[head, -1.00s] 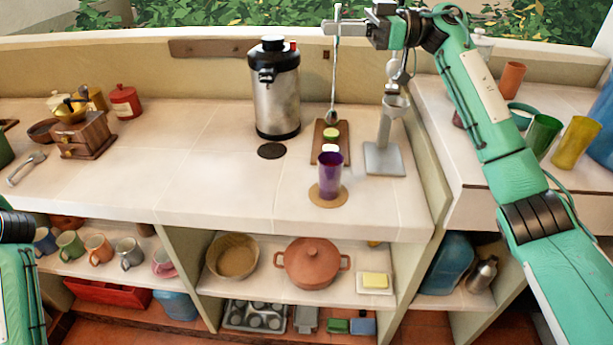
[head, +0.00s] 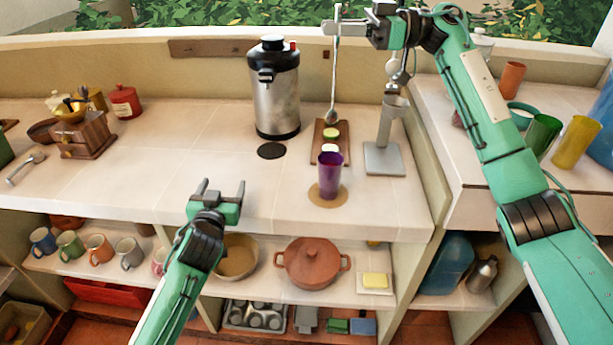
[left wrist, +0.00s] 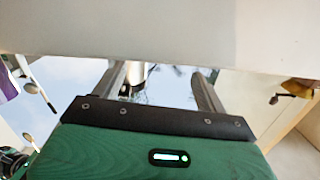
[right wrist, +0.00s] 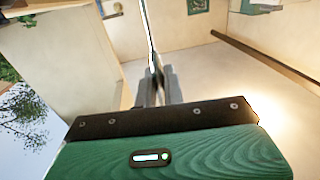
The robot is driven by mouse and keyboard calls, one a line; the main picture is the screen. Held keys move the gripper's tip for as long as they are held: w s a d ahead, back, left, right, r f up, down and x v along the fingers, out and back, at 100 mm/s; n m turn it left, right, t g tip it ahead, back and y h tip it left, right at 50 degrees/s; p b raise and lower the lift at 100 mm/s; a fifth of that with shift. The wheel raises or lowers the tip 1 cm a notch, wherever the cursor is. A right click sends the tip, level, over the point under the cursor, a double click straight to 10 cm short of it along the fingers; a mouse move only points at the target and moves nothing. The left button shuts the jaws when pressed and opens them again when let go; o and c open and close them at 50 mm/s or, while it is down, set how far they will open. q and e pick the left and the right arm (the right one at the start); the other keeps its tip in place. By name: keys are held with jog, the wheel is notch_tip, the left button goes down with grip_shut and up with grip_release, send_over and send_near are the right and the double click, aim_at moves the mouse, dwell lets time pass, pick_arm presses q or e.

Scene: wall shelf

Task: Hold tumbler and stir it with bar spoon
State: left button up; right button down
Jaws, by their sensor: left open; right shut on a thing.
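A purple tumbler (head: 330,174) stands upright on a round tan coaster (head: 327,193) near the counter's front edge. My right gripper (head: 334,27) is shut on the upper part of the bar spoon (head: 335,75), high above the back of the counter. The spoon hangs almost upright, its bowl end in front of a small wooden board. In the right wrist view the thin spoon shaft (right wrist: 149,30) runs up from between the fingers. My left gripper (head: 221,184) is open and empty at the counter's front edge, left of the tumbler and apart from it. The purple tumbler is partly visible in the left wrist view (left wrist: 7,84).
A steel urn (head: 275,95) stands behind the tumbler to the left. A grey juicer stand (head: 384,158) is to the right, and a wooden board (head: 319,150) with lime pieces lies behind. A coffee grinder (head: 83,137) stands far left. The counter's middle left is clear.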

aim_at(325, 186)
pick_arm(q)
jog(key=s+d+m+h, duration=0.2)
jog(key=s+d+h, duration=0.15)
jog(key=d, duration=0.75)
jog(key=s+d+m+h, duration=0.25)
jog(key=d+h, duration=0.25)
jog(key=d, duration=0.5)
jog(key=shift+g+y, duration=0.25)
jog(key=shift+g, duration=0.05)
jog(key=x, duration=0.7)
jog(key=r+x, duration=0.1)
jog(key=x, duration=0.3)
jog(key=shift+w+d, duration=0.15)
jog(key=shift+w, duration=0.15)
jog(key=c, duration=1.3)
jog(key=shift+o, duration=0.2)
jog(key=shift+f, duration=0.1)
